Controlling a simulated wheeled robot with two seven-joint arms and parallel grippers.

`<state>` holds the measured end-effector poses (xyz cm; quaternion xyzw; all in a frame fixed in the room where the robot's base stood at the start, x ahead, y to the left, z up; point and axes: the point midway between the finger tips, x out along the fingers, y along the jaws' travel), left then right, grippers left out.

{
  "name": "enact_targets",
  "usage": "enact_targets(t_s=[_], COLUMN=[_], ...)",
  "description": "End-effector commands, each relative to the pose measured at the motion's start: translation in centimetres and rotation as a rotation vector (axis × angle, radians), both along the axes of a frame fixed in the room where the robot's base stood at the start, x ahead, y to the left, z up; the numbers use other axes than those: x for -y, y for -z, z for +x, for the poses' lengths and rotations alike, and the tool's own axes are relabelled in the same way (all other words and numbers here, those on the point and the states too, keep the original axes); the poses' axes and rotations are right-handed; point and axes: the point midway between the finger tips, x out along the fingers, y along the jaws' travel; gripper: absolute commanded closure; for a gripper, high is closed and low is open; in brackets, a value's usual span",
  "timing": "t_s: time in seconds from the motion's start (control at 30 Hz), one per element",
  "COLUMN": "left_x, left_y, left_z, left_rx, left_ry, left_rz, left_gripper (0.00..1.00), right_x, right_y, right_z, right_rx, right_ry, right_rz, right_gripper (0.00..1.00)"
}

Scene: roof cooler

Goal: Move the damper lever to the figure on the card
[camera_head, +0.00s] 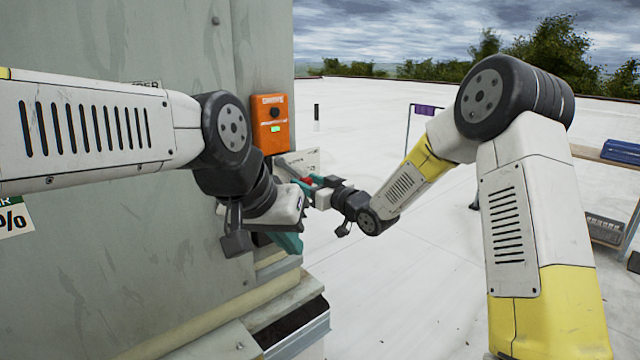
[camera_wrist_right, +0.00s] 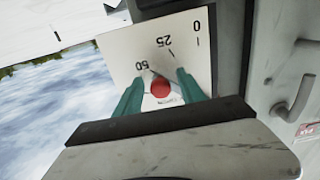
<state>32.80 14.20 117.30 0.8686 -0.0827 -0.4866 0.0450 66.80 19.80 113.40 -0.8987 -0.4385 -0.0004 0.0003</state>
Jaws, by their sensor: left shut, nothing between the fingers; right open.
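The damper's white scale plate (camera_head: 300,160) is on the side of the grey unit. In the right wrist view, the plate (camera_wrist_right: 120,52) appears upside down with 0, 25 and 50 marked. The lever's red knob (camera_wrist_right: 160,88) lies between the teal fingers of my open right gripper (camera_wrist_right: 163,74); contact cannot be told. The knob also shows in the head view (camera_head: 305,180), beside the right gripper (camera_head: 312,183). My left gripper (camera_head: 290,243) is shut and empty, below the plate. The card (camera_head: 14,220) at the left edge shows a percent sign; its figure is cut off.
An open metal ledge (camera_head: 298,330) juts out below. A bench with a blue case (camera_head: 622,151) stands at the right.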

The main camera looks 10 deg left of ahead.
Motion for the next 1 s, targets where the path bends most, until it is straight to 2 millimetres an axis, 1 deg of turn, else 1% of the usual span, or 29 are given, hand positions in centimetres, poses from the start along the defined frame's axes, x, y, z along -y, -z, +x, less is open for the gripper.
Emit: enact_targets(t_s=[0.13, 0.27, 0.3, 0.37, 0.4, 1.0], left_x=[0.00, 0.00, 0.00, 0.00, 0.00, 0.00], left_y=[0.00, 0.00, 0.00, 0.00, 0.00, 0.00], left_z=[0.00, 0.00, 0.00, 0.00, 0.00, 0.00], left_rx=[0.000, 0.000, 0.000, 0.000, 0.000, 0.000], left_ry=[0.000, 0.000, 0.000, 0.000, 0.000, 0.000], left_rz=[0.000, 0.000, 0.000, 0.000, 0.000, 0.000], left_gripper=[1.00, 1.00, 1.00, 1.00, 1.00, 1.00], right_x=[0.02, 0.03, 0.04, 0.06, 0.07, 0.22], right_y=[0.01, 0.02, 0.02, 0.01, 0.01, -0.16], right_z=[-0.01, -0.01, -0.01, 0.01, 0.01, 0.17], right_rx=[0.000, -0.001, -0.001, -0.001, -0.001, 0.000], right_ry=[0.000, 0.000, 0.000, 0.001, 0.001, 0.005], right_rz=[0.000, -0.001, -0.001, -0.001, -0.001, 0.004], right_gripper=[0.53, 0.79, 0.86, 0.98, 1.00, 1.00])
